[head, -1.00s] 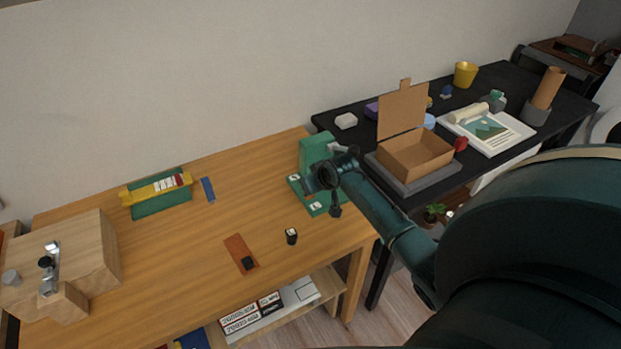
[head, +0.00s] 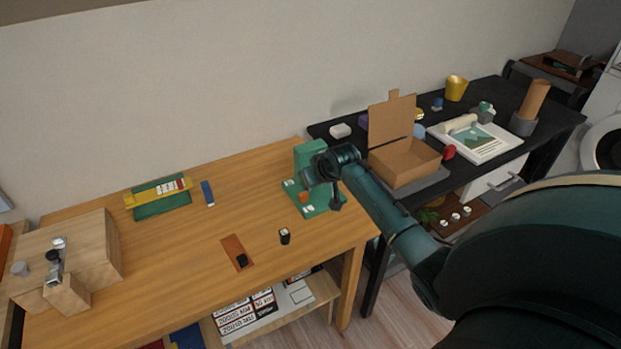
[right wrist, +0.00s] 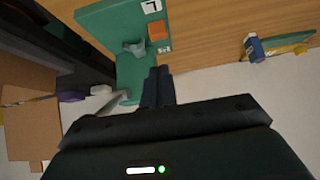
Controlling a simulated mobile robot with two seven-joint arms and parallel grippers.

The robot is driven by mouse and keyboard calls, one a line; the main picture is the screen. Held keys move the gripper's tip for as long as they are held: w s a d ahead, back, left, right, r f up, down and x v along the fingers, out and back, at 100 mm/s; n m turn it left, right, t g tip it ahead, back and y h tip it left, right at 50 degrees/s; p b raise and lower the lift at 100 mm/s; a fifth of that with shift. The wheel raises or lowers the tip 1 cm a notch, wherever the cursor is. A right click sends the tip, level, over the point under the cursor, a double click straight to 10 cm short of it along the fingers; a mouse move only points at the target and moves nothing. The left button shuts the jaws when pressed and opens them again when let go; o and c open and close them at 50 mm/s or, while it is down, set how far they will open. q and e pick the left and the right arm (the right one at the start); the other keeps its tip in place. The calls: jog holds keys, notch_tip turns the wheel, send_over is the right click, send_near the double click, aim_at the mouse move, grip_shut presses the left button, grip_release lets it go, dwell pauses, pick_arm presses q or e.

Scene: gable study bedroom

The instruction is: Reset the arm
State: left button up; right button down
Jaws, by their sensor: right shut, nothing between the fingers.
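My right arm comes in from the right in the head view. Its gripper (head: 322,184) hangs over the green stand (head: 309,153) on the wooden table, partly hiding the stand and its base plate. In the right wrist view the two dark fingers (right wrist: 158,86) are together, with nothing between them. The green stand (right wrist: 98,30) shows just beyond them, with a white number card and an orange piece on its base. I cannot tell whether the fingers touch the stand. My left gripper is not in view.
The wooden table (head: 165,250) holds a wooden block station (head: 95,250), a green tray with a yellow bar (head: 160,195), a blue piece (head: 207,193), a brown pad (head: 234,247) and a small dark item (head: 284,236). An open cardboard box (head: 405,162) stands on the black table, close beside my forearm.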

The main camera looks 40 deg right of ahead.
jog(key=shift+a, duration=0.1)
jog(key=s+a+f+n+g, duration=0.1)
jog(key=s+a+f, duration=0.2)
jog(key=s+a, duration=0.4)
jog(key=s+a+f+n+g, duration=0.1)
jog(key=s+a+f+n, duration=0.1)
jog(key=s+a, duration=0.6)
jog(key=s+a+r+g+y, duration=0.1)
jog(key=s+a+r, duration=0.15)
jog(key=s, duration=0.75)
jog(key=s+a+r+g, duration=0.1)
jog(key=s+a+r, duration=0.15)
jog(key=s, duration=0.75)
jog(key=w+a+f+n+t+y, duration=0.1)
jog(key=w+a+f+t, duration=0.3)
jog(key=f, duration=0.6)
jog(key=shift+w+a+t+y, duration=0.15)
jog(key=shift+w+t+y, duration=0.6)
jog(key=shift+t, duration=0.25)
